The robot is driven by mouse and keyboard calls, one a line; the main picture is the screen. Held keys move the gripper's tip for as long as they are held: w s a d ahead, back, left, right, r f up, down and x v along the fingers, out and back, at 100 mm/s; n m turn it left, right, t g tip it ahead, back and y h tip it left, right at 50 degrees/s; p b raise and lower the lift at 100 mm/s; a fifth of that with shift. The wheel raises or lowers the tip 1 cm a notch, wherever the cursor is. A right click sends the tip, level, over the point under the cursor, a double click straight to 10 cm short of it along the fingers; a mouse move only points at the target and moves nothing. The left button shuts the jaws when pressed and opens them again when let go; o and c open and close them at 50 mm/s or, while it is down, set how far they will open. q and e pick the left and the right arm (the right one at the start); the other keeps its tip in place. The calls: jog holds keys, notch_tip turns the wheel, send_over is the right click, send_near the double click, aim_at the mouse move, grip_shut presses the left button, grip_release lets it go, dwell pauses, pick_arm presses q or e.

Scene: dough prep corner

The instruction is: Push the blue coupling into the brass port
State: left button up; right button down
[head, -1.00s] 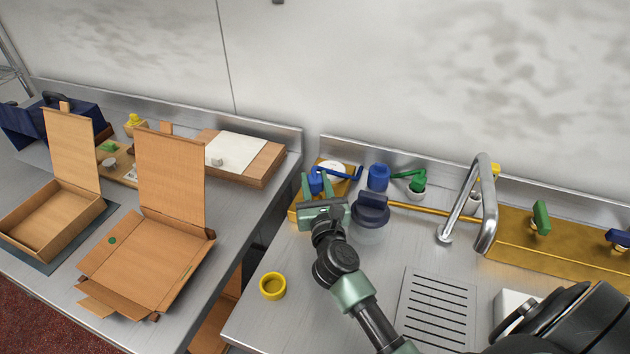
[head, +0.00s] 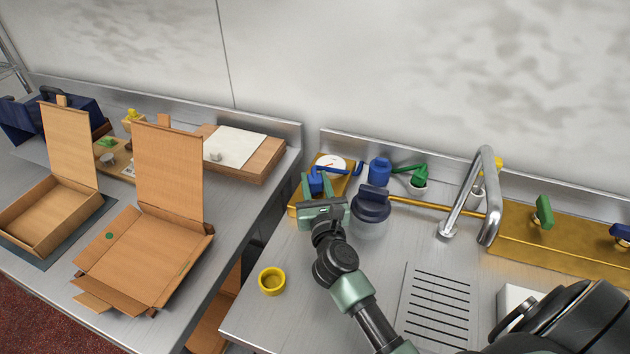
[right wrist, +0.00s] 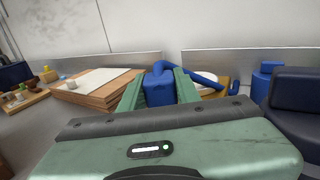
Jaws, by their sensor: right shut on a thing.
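My right gripper (head: 319,184) is shut on the blue coupling (head: 316,183). In the right wrist view the coupling (right wrist: 158,86) sits upright between the two green fingers, with a blue hose (right wrist: 212,75) running off to the right. The gripper is over or just in front of a brass block (head: 296,203) at the left end of the sink counter. The block carries a round white gauge (head: 331,162). I cannot make out the brass port's opening, nor whether the coupling touches it; the gripper hides that area. My left gripper is not in view.
A clear jar with a dark blue lid (head: 372,205) stands close to the gripper's right. A blue knob (head: 380,171) and green valve (head: 419,178) are behind it. The steel faucet (head: 487,190) rises farther right. A yellow ring (head: 272,281) lies on open counter at front left.

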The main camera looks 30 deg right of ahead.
jog(key=shift+f, duration=0.4)
jog(key=c, duration=0.9)
grip_release()
jog(key=shift+r, duration=0.1)
jog(key=shift+b+v, duration=0.4)
jog(key=shift+v, duration=3.65)
